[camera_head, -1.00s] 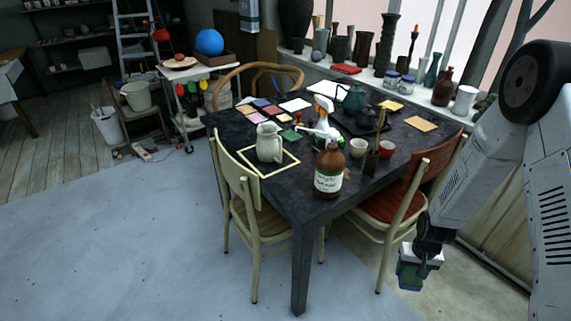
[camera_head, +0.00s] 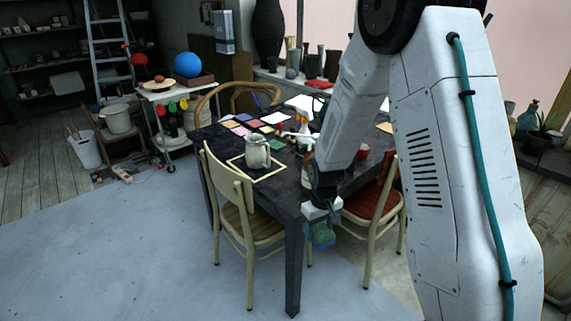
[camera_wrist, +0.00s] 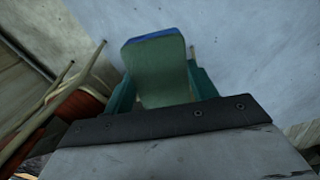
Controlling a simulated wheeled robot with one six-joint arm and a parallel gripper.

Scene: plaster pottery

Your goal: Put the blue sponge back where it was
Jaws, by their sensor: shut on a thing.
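My gripper (camera_head: 320,222) hangs at the near corner of the dark table (camera_head: 291,217), in front of it and beside the right chair. It is shut on the sponge (camera_head: 321,235), which looks green with a blue face. In the wrist view the sponge (camera_wrist: 157,75) sits between the two teal fingers, its blue edge at the far end. Bare floor lies behind it there. My arm covers the right part of the table and some of the things on it.
A pale jug (camera_head: 257,153), coloured tiles (camera_head: 240,130) and a spray bottle (camera_head: 302,125) stand on the table. A pale chair (camera_head: 228,180) and a red-seated chair (camera_head: 372,202) flank the near corner.

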